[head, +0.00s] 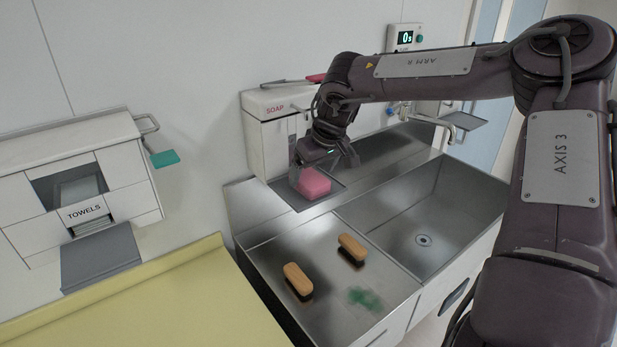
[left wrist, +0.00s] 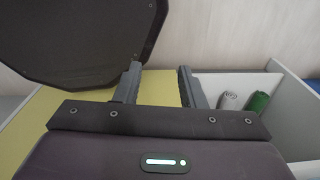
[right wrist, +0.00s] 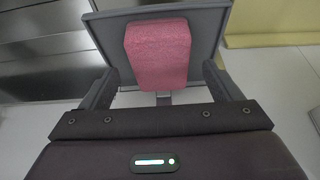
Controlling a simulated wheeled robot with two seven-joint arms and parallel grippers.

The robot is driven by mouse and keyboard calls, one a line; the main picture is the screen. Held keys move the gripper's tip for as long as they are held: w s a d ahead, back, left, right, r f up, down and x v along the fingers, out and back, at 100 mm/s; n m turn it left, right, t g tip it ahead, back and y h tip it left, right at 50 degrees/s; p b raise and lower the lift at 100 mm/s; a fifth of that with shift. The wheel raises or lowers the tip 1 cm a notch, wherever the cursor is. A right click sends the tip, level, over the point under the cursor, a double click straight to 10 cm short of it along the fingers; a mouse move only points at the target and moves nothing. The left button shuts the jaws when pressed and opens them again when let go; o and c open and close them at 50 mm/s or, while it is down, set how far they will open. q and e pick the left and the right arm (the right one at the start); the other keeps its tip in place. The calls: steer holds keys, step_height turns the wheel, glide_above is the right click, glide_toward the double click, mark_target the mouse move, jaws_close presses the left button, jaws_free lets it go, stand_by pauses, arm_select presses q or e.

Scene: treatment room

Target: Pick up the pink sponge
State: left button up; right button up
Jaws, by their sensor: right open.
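The pink sponge (head: 314,183) lies on a small dark grey tray (head: 284,190) below the soap dispenser in the head view. In the right wrist view the sponge (right wrist: 157,52) sits on the tray (right wrist: 207,28), ahead of and between the fingers, with a gap on each side. My right gripper (head: 325,162) is open just above and behind the sponge in the head view and partly overlaps it. My left gripper (left wrist: 157,84) shows only in the left wrist view, with its fingers apart and nothing between them.
Two tan brushes (head: 297,279) (head: 352,247) and a blurry green item (head: 364,298) lie on the steel counter. The sink basin (head: 425,215) is to the right. The soap dispenser (head: 268,140) stands close to my right gripper. A yellow surface (head: 160,305) is at the lower left.

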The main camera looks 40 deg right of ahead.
mark_target(310, 178)
steer(key=x, duration=0.2)
steer(key=shift+w+f, duration=0.2)
arm_select(q)
steer(key=shift+w+d+r, duration=0.1)
steer(key=shift+w+r, duration=0.15)
steer(key=shift+w, duration=0.2)
steer(key=shift+w+r, duration=0.2)
steer(key=shift+w, duration=0.25)
arm_select(e)
steer(key=shift+f, duration=0.1)
arm_select(q)
steer(key=shift+f, duration=0.35)
arm_select(e)
steer(key=shift+f, duration=0.15)
arm_select(q)
steer(key=shift+w, duration=0.1)
arm_select(e)
steer(key=c, duration=1.1)
arm_select(q)
steer(key=shift+r, duration=0.15)
arm_select(e)
steer(key=shift+c, duration=0.2)
